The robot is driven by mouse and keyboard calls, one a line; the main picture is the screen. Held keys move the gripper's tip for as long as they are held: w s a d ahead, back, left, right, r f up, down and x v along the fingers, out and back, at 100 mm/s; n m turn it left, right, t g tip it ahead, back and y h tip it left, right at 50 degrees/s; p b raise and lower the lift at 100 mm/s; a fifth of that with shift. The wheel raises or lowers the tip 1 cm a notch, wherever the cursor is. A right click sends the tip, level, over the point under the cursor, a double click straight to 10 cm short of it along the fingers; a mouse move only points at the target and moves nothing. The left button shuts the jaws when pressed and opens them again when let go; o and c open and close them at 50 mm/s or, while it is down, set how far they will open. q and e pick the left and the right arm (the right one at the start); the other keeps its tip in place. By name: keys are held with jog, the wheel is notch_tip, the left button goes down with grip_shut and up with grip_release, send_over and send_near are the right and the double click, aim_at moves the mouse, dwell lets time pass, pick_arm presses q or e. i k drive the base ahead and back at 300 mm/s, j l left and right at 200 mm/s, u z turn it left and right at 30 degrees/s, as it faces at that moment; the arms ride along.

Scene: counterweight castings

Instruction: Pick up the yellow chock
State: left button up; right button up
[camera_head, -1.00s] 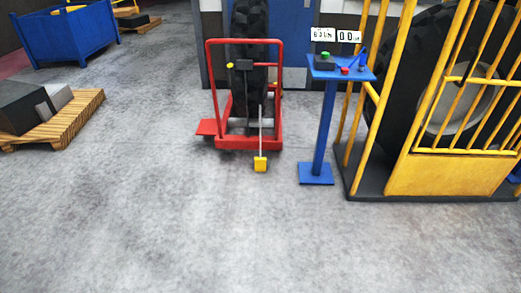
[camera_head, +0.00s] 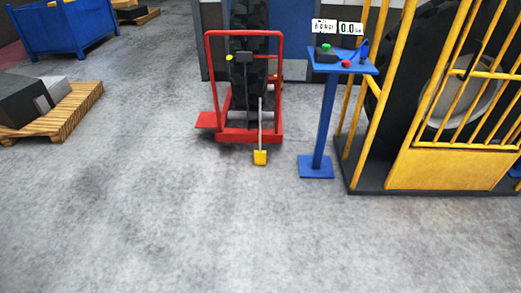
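A small yellow chock (camera_head: 260,158) sits on the grey floor in front of the red cart (camera_head: 250,135), a little right of its middle. A thin grey upright rod or handle (camera_head: 261,118) rises above the chock and looks joined to it. A large black tyre (camera_head: 244,92) stands in the red cart. Neither of my grippers shows in the head view.
A blue stand (camera_head: 320,125) with buttons and a small display stands right of the cart. A yellow barred cage (camera_head: 440,168) around a large wheel fills the right side. A wooden pallet (camera_head: 62,118) with dark blocks and a blue bin (camera_head: 65,30) are at left. The foreground floor is clear.

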aim_at(259, 156)
jog(key=i+l, duration=0.1)
jog(key=i, duration=0.7)
jog(key=i+l, duration=0.1)
jog(key=i, duration=0.75)
